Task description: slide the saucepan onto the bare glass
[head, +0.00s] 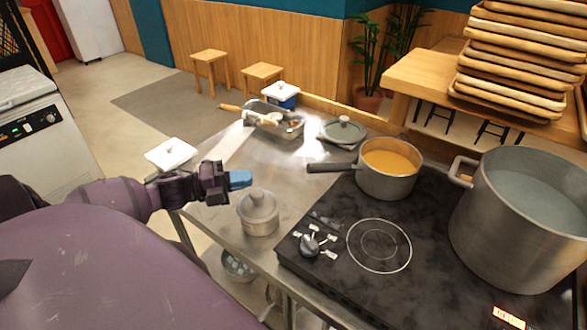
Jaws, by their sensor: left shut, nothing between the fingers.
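The saucepan (389,181) is grey with an orange-brown filling. It stands upright at the back of the black glass cooktop (330,216), its dark handle (332,168) pointing left. The bare glass with a ringed burner mark (379,246) lies in front of the saucepan, with nothing on it. My left gripper (240,179) is shut and empty, with blue fingertips, above the steel counter left of the handle and apart from it. My right gripper is not in view.
A large pot (522,225) of pale liquid stands on the right of the cooktop. A lidded pot (258,213) sits just below my left gripper. A control knob (310,244) is at the cooktop's front left. A steel tray (283,123) and grey lidded dish (343,131) stand behind.

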